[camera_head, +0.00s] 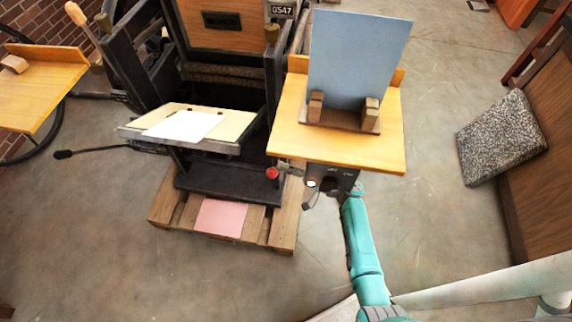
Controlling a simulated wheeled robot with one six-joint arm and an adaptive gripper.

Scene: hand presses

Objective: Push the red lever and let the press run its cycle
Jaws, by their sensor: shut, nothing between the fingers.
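The press (222,190) is a dark metal frame standing on a wooden pallet. Its red lever knob (272,173) sticks out at the lower right of the frame, just left of the yellow wooden side table. My gripper (309,200) is at the end of my teal arm, low under the front edge of that table. It is shut and empty, a short way right of the red knob and apart from it in the picture. The table partly hides the gripper's surroundings and the lever's root. The press bed (231,143) carries a white sheet (184,125).
The yellow side table (335,150) holds an upright blue-grey board (358,60) between wooden blocks, right above my gripper. A pink sheet (220,218) lies on the pallet (285,232). A black-knobbed rod (64,154) juts left. A speckled cushion (500,138) is at right. Floor in front is clear.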

